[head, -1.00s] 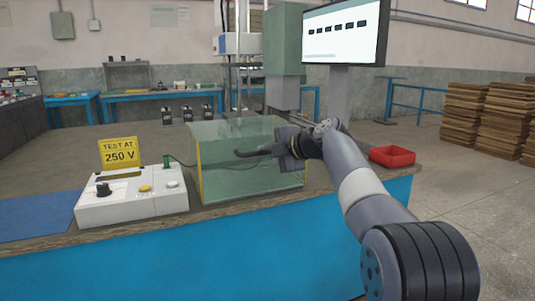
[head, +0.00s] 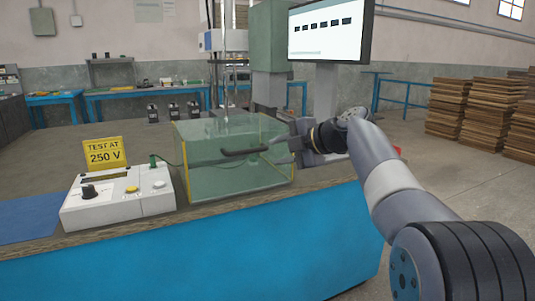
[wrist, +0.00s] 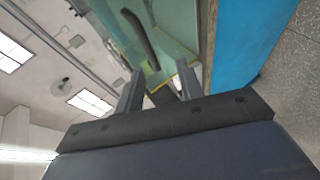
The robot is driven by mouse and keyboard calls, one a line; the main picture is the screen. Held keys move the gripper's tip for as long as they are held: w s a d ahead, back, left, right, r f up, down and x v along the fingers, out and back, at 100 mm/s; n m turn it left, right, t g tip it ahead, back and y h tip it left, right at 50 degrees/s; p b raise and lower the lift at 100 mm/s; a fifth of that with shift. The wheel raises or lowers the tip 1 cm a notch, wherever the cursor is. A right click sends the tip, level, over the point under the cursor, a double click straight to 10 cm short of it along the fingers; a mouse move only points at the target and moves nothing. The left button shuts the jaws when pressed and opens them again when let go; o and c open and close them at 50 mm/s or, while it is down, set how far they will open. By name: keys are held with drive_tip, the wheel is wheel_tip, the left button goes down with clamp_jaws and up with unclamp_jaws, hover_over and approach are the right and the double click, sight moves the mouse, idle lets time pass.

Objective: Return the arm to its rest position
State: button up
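My gripper (head: 287,143) is at the right end of the clear green box (head: 215,176), just right of the box's dark handle (head: 245,152), and looks apart from it. In the wrist view my gripper (wrist: 158,85) has its two fingers spread with nothing between them. The handle (wrist: 138,38) shows beyond the fingers there, with the green box (wrist: 177,50) around it. My arm reaches in from the lower right of the head view.
A white tester (head: 118,205) with a yellow "TEST AT 250 V" sign (head: 105,154) stands left of the box. A blue mat (head: 28,220) lies far left. A monitor (head: 330,30) stands behind. A red bin (head: 399,150) is mostly hidden by my arm. Board stacks (head: 470,110) stand right.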

drive_tip(key=shift+v, duration=0.8)
drive_tip(key=b+x, duration=0.1)
drive_tip(key=x, duration=0.8)
drive_tip(key=shift+f, duration=0.15)
